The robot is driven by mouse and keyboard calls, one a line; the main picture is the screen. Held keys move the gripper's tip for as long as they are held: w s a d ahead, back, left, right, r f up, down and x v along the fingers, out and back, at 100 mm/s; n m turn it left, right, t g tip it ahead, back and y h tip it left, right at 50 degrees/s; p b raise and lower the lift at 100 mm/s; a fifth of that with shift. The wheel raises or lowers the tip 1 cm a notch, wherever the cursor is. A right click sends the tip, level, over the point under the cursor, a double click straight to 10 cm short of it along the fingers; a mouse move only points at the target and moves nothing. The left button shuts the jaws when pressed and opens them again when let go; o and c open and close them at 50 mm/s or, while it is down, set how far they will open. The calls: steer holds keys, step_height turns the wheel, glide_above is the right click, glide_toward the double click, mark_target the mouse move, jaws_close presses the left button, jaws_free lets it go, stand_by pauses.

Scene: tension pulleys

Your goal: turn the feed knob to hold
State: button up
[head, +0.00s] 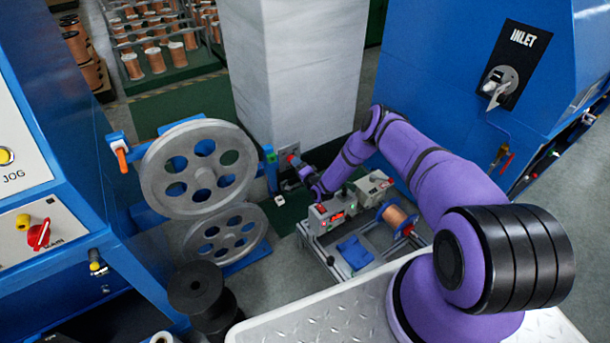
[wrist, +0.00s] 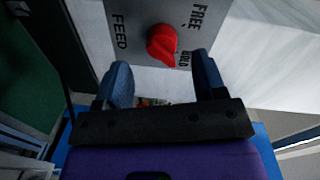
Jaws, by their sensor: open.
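The red feed knob (wrist: 162,45) sits on a grey plate (wrist: 140,18) in the wrist view. The plate reads FEED on the left, FREE at upper right, and a word that looks like HOLD at right, partly hidden by a finger. The knob's ridge slants downward in the picture; I cannot tell exactly which mark it points to. My gripper (wrist: 163,78) is open, its two blue fingers apart, with the knob just beyond and between them, not visibly touched. In the head view, my gripper (head: 301,168) is at the small plate on the pale pillar (head: 300,80).
A large grey pulley (head: 200,145) on a blue stand is left of my gripper. A small cart (head: 330,255) with red-lit boxes and a copper spool (head: 397,217) stands below my arm. Blue machines flank both sides; one bears an INLET valve (head: 498,82).

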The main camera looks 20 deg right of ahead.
steer(key=v, duration=0.6)
steer(key=shift+s, duration=0.35)
